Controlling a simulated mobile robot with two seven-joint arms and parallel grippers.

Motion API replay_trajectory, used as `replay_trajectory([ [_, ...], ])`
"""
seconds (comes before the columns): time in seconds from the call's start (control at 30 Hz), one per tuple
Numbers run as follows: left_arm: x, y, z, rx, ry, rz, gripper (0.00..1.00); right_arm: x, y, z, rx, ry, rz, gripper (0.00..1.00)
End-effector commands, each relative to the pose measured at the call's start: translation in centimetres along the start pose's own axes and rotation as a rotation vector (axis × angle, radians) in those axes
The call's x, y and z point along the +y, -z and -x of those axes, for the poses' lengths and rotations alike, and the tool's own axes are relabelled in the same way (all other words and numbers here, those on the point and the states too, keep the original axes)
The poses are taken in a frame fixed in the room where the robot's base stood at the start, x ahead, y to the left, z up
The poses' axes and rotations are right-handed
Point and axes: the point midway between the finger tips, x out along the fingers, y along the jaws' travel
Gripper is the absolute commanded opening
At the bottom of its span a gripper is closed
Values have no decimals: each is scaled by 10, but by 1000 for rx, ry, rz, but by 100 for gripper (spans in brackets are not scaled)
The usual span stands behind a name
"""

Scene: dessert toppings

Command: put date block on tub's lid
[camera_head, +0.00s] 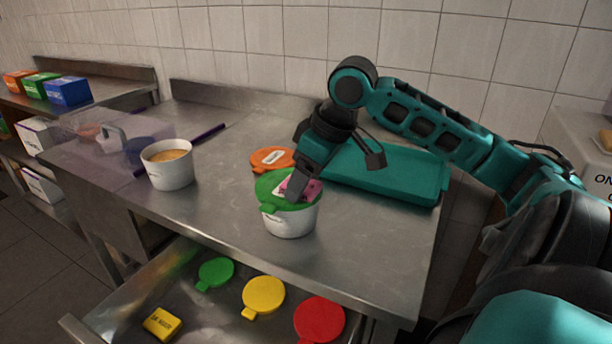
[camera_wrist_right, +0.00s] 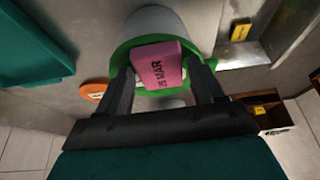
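A pink date block (camera_head: 314,189) with dark lettering is at the green lid (camera_head: 270,185) of a white tub (camera_head: 290,222) on the steel table. In the right wrist view the block (camera_wrist_right: 156,66) lies between the two fingers, close against them, with the green lid (camera_wrist_right: 122,58) behind it. My right gripper (camera_head: 296,187) points down over the lid and appears shut on the block. A finger hides part of the block in the head view. I cannot tell whether the block touches the lid. My left gripper is out of view.
An open white tub (camera_head: 168,165) with tan contents stands left. An orange lid (camera_head: 271,158) and a teal tray (camera_head: 385,172) lie behind. The open drawer holds green (camera_head: 216,271), yellow (camera_head: 264,294) and red lids (camera_head: 319,319) and a yellow block (camera_head: 163,323).

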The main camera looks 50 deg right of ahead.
Motion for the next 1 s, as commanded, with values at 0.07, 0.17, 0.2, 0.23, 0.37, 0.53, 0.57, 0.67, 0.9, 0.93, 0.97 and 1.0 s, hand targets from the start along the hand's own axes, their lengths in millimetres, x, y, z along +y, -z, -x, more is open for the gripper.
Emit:
replay_trajectory([
  [0.07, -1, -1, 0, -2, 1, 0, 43, 0, 0, 0, 0, 0, 0, 75],
  [0.17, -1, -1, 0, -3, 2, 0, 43, 0, 0, 0, 0, 0, 0, 78],
  [0.2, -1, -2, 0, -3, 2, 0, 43, 0, 0, 0, 0, 0, 0, 78],
  [0.23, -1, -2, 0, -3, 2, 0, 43, 0, 0, 0, 0, 0, 0, 78],
  [0.37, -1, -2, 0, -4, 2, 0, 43, 0, 1, 2, 0, 0, 0, 78],
  [0.53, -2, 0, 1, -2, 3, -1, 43, 1, 2, 22, 1, -2, 0, 78],
  [0.57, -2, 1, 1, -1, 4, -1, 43, 1, 2, 27, 1, -3, 1, 78],
  [0.67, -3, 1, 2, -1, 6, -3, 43, 0, 2, 50, 1, -3, 1, 78],
  [0.9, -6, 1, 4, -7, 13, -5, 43, 0, 2, 99, 2, -2, 0, 78],
  [0.93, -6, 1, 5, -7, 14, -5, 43, 0, 2, 104, 2, -1, -1, 78],
  [0.97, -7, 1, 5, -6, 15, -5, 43, 0, 2, 108, 1, -2, -1, 78],
  [1.0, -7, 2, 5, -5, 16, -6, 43, 0, 2, 112, 2, -2, -1, 78],
])
